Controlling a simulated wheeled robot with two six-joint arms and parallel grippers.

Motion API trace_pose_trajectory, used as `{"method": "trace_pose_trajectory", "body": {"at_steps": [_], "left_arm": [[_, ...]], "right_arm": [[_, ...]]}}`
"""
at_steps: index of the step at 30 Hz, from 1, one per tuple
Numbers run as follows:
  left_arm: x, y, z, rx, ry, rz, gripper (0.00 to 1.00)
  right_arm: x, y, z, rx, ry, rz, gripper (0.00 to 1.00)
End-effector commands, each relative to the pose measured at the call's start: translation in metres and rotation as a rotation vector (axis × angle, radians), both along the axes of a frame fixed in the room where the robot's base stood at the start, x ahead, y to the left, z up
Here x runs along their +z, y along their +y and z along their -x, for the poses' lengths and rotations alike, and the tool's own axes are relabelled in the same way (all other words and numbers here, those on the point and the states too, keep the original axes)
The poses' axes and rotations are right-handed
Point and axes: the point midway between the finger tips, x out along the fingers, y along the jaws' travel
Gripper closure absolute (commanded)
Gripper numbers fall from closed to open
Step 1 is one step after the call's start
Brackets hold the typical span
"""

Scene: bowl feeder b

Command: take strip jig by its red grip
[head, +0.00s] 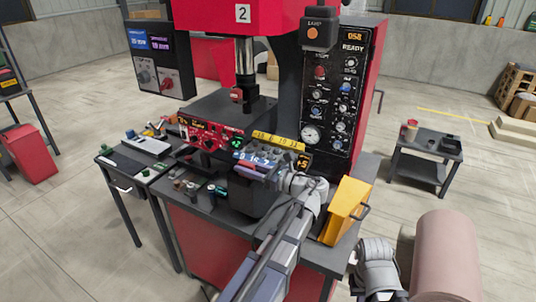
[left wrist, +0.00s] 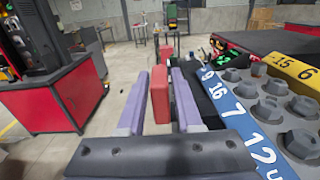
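A red grip (left wrist: 160,95) stands between the two purple fingers of my left gripper (left wrist: 160,103) in the left wrist view. The fingers are apart, with a narrow gap showing on the grip's left side; the right finger looks very close to it. A blue numbered strip (left wrist: 238,118) runs just right of the fingers, beside grey hexagonal pieces (left wrist: 268,108). In the head view, my left gripper (head: 262,172) is at the press table's front edge by the blue strip (head: 255,160). The red grip cannot be made out there.
A yellow numbered strip (head: 279,141) lies behind the blue one. The red press (head: 240,15) and its control panel (head: 325,100) rise behind. A yellow angled box (head: 345,208) stands on the table's right. A side table (head: 135,160) is at left.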

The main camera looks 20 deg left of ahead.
Motion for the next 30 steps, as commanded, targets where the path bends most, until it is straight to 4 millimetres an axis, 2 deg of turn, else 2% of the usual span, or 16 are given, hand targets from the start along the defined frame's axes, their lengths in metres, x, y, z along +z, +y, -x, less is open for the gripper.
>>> {"method": "trace_pose_trajectory", "body": {"at_steps": [1, 6, 9, 30], "left_arm": [[0.0, -0.0001, 0.0, 0.0, 0.0, 0.0, 0.73], [0.0, -0.0002, 0.0, 0.0, 0.0, 0.0, 0.92], [0.0, -0.0002, 0.0, 0.0, 0.0, 0.0, 1.0], [0.0, -0.0002, 0.0001, 0.0, 0.0, 0.0, 1.0]], "right_arm": [[0.0, 0.0, 0.0, 0.0, 0.0, 0.0, 1.0], [0.0, 0.0, 0.0, 0.0, 0.0, 0.0, 1.0], [0.0, 0.0, 0.0, 0.0, 0.0, 0.0, 1.0], [0.0, 0.0, 0.0, 0.0, 0.0, 0.0, 1.0]]}}
